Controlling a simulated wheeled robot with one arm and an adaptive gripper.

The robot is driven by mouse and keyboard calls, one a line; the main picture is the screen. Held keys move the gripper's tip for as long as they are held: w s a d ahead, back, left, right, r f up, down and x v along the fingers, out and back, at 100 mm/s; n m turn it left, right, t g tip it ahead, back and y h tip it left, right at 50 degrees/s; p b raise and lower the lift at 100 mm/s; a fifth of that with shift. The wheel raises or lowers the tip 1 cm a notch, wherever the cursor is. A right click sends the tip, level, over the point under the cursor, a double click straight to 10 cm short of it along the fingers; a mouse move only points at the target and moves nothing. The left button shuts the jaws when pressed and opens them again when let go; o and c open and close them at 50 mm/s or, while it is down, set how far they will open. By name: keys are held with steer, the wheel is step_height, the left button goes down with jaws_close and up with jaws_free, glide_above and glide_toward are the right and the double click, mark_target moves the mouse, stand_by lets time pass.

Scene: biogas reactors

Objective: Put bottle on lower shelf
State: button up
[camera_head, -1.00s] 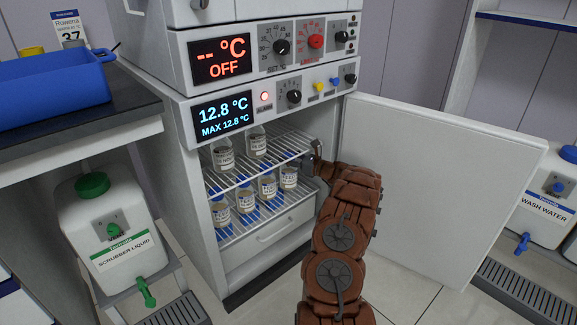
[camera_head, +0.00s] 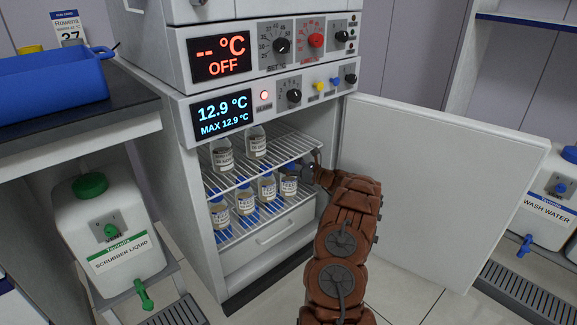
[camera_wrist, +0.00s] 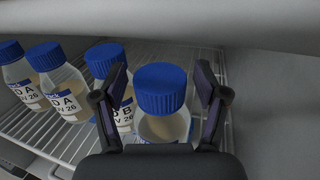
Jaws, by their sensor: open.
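Several blue-capped bottles stand upright in a row on the lower wire shelf (camera_head: 233,236) of the open fridge. The rightmost bottle (camera_head: 289,181) is beside my gripper (camera_head: 308,175) in the head view. In the wrist view, that bottle (camera_wrist: 160,90) stands between the two open fingers of my gripper (camera_wrist: 161,92), with a gap visible at each side of its cap. My palm hides its lower part. The bottle next to it (camera_wrist: 108,68) on the left is close to the left finger. Two more bottles (camera_wrist: 58,84) stand farther left.
The fridge door (camera_head: 430,180) is open to the right of my arm. A drawer (camera_head: 270,242) lies below the lower shelf. The fridge's side wall is close on the right.

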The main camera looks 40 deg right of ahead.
steer(key=shift+r, duration=0.15)
steer(key=p+v, duration=0.4)
steer(key=v, duration=0.8)
stand_by(0.4)
